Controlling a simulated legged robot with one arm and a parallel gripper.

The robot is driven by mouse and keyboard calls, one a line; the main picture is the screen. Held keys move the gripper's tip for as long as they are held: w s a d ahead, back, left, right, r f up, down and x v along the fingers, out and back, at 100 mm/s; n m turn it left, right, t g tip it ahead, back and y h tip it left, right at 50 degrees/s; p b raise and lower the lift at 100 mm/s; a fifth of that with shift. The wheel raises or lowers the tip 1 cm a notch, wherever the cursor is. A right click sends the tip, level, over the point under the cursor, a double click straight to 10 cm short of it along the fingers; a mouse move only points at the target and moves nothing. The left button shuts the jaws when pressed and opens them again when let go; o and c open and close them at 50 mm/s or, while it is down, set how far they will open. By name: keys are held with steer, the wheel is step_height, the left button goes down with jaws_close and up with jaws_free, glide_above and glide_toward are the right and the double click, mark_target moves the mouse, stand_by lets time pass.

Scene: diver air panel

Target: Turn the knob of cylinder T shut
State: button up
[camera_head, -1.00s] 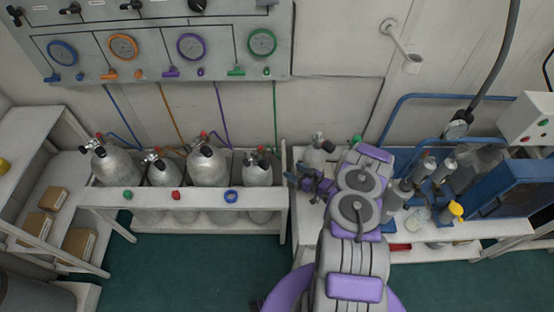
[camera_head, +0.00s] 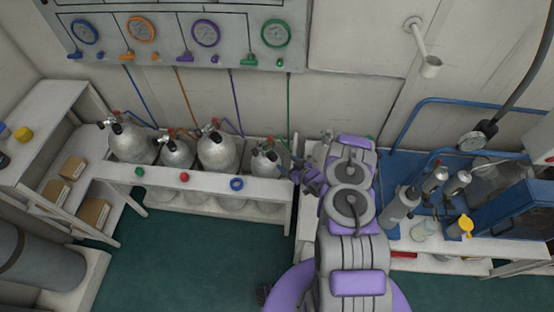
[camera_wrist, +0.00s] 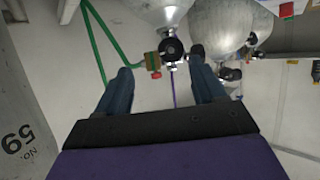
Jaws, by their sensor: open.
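Four silver cylinders stand in a white rack: the leftmost (camera_head: 133,142), the second (camera_head: 177,153), the third (camera_head: 217,152) and the rightmost (camera_head: 266,160). Each has a valve on top; I cannot read a T on any. My gripper (camera_wrist: 162,85) is open and empty, just right of the rightmost cylinder in the head view. In the wrist view, a silver cylinder (camera_wrist: 160,12) with a round black valve knob (camera_wrist: 172,47) lies beyond the gap between the fingertips, apparently not touched. A brass and red fitting (camera_wrist: 152,64) sits beside this knob.
A gauge panel (camera_head: 235,55) hangs above the rack; a green hose (camera_head: 289,105) runs down from it. A bench at right holds small cylinders (camera_head: 402,205) and a blue box (camera_head: 510,205). Shelves with cartons (camera_head: 72,167) stand at left. The green floor (camera_head: 190,255) in front is clear.

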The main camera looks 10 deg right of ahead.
mark_target(275, 159)
steer(key=w+a+f, duration=0.1)
steer(key=w+a, duration=0.2)
steer(key=a, duration=0.1)
steer(key=w+a+f+b, duration=0.1)
steer(key=w+a, duration=0.1)
steer(key=shift+w+a+f, duration=0.15)
steer(key=shift+w+f, duration=0.15)
steer(key=shift+f, duration=0.05)
steer(key=shift+w+d, duration=0.15)
steer(key=shift+d, duration=1.1)
steer(key=shift+a, duration=1)
steer(key=c, duration=0.8)
steer(key=shift+d+f, duration=0.1)
steer(key=shift+d, duration=0.5)
steer(key=shift+c, duration=1.2)
steer(key=shift+a, duration=0.3)
